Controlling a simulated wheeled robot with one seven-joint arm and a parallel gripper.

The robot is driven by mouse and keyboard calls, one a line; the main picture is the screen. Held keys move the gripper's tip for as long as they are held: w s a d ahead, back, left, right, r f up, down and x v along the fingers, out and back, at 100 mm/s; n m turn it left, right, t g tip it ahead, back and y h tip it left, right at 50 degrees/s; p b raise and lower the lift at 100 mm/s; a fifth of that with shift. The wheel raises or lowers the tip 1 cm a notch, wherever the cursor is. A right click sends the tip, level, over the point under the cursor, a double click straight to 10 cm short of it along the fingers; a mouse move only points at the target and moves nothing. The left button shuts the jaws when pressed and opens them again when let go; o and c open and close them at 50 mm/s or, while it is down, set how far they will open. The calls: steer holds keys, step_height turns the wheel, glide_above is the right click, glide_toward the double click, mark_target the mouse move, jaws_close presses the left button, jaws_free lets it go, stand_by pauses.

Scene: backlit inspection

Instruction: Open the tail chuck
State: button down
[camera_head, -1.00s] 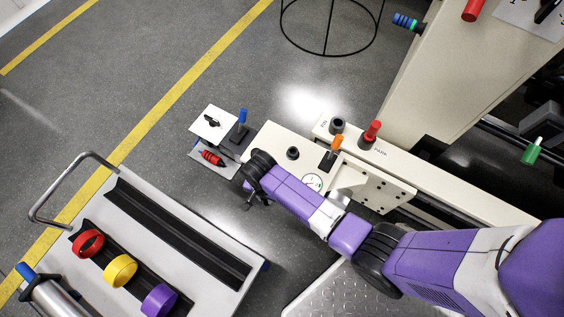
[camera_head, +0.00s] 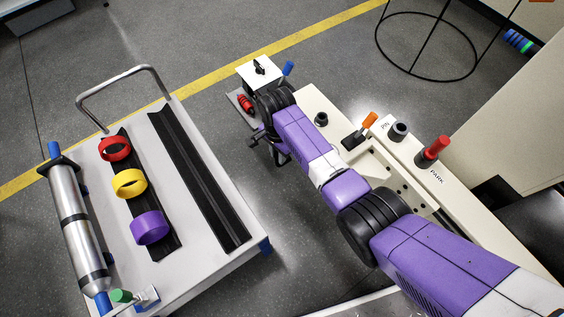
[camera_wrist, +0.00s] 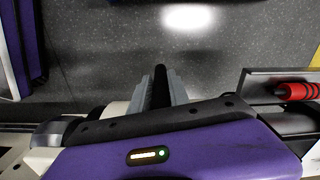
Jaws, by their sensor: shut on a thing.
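My gripper (camera_wrist: 159,92) shows in the wrist view with its two grey fingers shut on a dark upright bar (camera_wrist: 160,84), which looks like a handle. In the head view my gripper (camera_head: 268,143) is at the left end of the cream machine bed, and my wrist covers much of that end. The tail chuck itself cannot be made out; it is probably hidden by my gripper and wrist. A blue-tipped lever (camera_head: 288,68) stands just beyond my wrist. An orange-handled lever (camera_head: 369,120) stands on the bed to the right.
A red ribbed part (camera_head: 246,103) lies beside a white block (camera_head: 259,72) near my wrist. A trolley (camera_head: 200,170) with red, yellow and purple rings and a silver cylinder (camera_head: 77,230) stands at left. A red knob (camera_head: 434,150) stands by PARK. Open floor separates trolley and bed.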

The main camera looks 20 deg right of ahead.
stand_by(0.3)
steer(key=c, duration=1.3)
jaws_free()
steer(key=shift+r+p, duration=1.7)
steer(key=shift+r, duration=2.2)
